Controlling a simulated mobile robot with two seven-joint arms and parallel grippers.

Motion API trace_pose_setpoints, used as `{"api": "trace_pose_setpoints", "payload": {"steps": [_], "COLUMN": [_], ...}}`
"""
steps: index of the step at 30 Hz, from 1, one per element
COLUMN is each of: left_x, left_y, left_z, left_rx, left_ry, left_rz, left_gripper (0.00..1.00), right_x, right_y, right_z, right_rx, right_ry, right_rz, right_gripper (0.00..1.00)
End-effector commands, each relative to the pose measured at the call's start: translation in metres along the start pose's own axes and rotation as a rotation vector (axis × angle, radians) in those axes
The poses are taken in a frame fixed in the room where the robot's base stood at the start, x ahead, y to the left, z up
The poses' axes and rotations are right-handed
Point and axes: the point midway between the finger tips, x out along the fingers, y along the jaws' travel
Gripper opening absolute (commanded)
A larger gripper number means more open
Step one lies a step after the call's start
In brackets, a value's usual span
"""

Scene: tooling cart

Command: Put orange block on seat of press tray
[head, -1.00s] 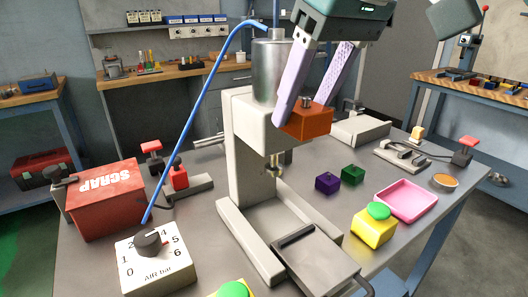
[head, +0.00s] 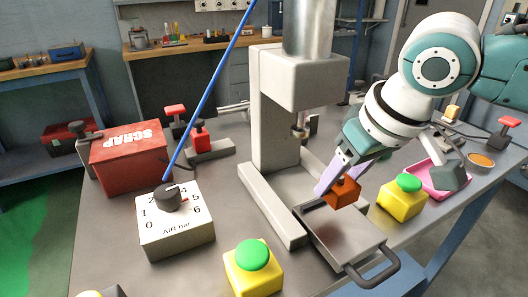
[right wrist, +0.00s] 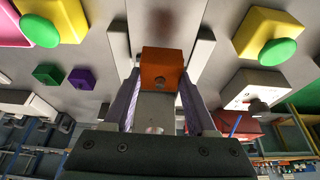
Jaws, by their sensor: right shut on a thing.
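The orange block (head: 344,194) is between the fingers of my right gripper (head: 343,187), which is shut on it. In the head view it is at the back edge of the press tray (head: 345,238), a dark flat plate with a loop handle at the front. I cannot tell whether the block touches the tray. The block also shows in the right wrist view (right wrist: 161,68), with both lilac fingers beside it. The tray's seat is not clearly visible. My left gripper is not in view.
The press (head: 282,90) stands behind the tray. A yellow box with a green button (head: 402,198) and a pink tray (head: 425,172) are to the right. Another green-button box (head: 253,268), the air dial (head: 175,220) and the red scrap bin (head: 130,160) are left.

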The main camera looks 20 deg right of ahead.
Motion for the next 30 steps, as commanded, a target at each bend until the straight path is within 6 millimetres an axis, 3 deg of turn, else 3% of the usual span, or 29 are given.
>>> {"api": "trace_pose_setpoints", "payload": {"steps": [7,20,21,28,30], "left_x": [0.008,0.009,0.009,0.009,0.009], "left_y": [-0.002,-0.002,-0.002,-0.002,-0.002], "left_z": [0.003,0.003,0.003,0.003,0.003], "left_rx": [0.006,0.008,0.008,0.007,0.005], "left_ry": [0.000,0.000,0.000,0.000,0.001], "left_rz": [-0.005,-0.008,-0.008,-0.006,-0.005], "left_gripper": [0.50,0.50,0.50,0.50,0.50], "right_x": [0.035,0.041,0.040,0.040,0.040], "right_y": [0.000,0.000,0.000,0.000,0.000], "right_z": [0.015,0.017,0.018,0.018,0.018], "right_rx": [0.001,0.001,0.001,0.000,0.000], "right_ry": [-0.003,-0.001,-0.002,-0.002,-0.002], "right_rz": [0.000,0.000,0.000,0.000,0.000], "right_gripper": [0.00,0.00,0.60,0.86,0.87]}}
